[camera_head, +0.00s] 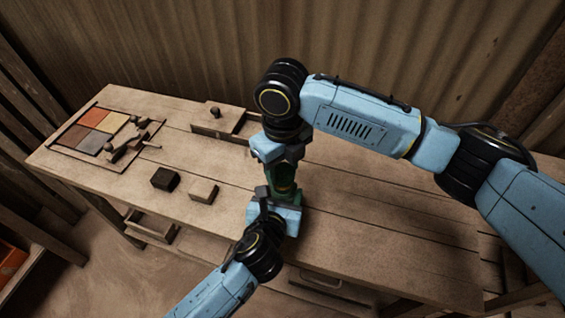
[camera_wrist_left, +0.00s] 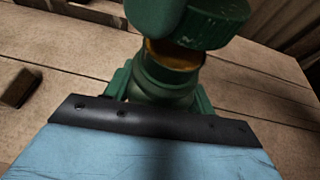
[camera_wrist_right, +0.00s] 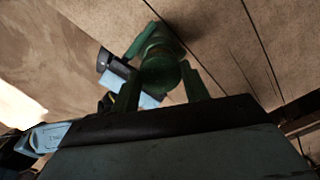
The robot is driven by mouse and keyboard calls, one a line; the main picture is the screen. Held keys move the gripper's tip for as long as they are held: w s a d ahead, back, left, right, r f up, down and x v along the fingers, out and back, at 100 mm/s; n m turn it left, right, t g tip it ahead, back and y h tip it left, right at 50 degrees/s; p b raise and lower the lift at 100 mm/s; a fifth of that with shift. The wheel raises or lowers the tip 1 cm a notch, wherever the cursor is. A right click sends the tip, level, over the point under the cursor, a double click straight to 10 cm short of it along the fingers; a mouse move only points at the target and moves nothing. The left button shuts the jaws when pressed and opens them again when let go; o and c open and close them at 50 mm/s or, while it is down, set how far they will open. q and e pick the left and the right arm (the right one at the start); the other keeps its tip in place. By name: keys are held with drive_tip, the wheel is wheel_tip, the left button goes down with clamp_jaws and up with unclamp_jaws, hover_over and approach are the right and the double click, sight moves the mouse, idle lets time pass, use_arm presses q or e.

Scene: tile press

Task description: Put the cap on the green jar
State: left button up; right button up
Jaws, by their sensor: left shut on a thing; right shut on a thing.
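The green jar (camera_wrist_left: 165,88) stands between the green fingers of my left gripper (camera_wrist_left: 160,95), which is shut on it. An orange-brown band shows at its mouth. The green cap (camera_wrist_left: 222,22), with a ridged rim, is above the jar's mouth and looks tilted and off to one side; I cannot tell whether they touch. My right gripper (camera_wrist_right: 163,88) is shut on the cap (camera_wrist_right: 163,72) and comes from above. In the head view the jar (camera_head: 283,193) is partly hidden by both grippers.
The wooden workbench (camera_head: 370,215) is clear to the right. At left lie a tray of coloured tiles (camera_head: 72,152), a dark block (camera_head: 165,179) and a lighter block (camera_head: 204,191). A small wooden box with a knob (camera_head: 215,120) stands at the back edge.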

sight(283, 197)
drive_tip(key=shift+f, duration=0.1)
drive_tip(key=shift+f, duration=0.8)
drive_tip(key=shift+f, duration=0.55)
